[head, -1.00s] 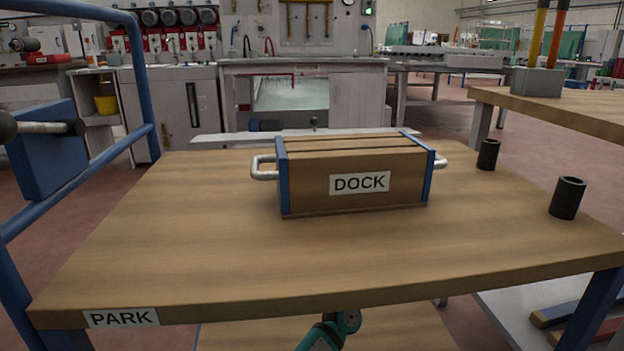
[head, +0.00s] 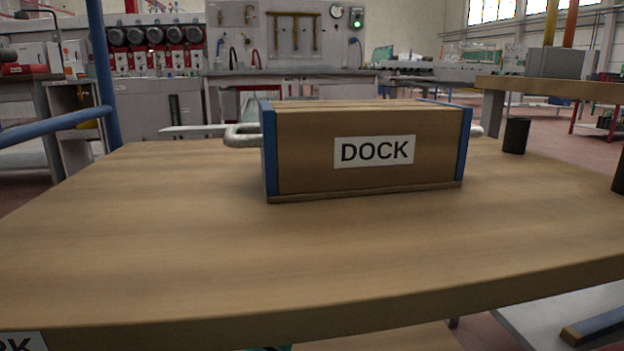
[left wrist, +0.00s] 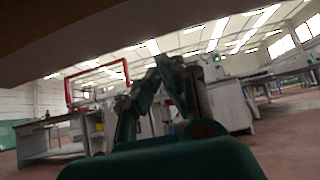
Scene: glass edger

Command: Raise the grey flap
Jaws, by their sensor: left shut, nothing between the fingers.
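A thin light grey strip (head: 190,131) shows low behind the far edge of the wooden table. It is partly hidden by a box, and I cannot tell whether it is the grey flap. My left gripper (left wrist: 163,68) is in the left wrist view, its dark green fingers drawn together with nothing between them. It is below a brown surface that fills the top of that view, apart from anything I can make out as a flap. My right gripper is in neither current view.
A wooden box labelled DOCK (head: 365,150), with blue ends and metal side handles, stands on the table (head: 300,250). A black cup (head: 516,135) stands at the right. A blue rail (head: 60,125) is at the left. The near tabletop is clear.

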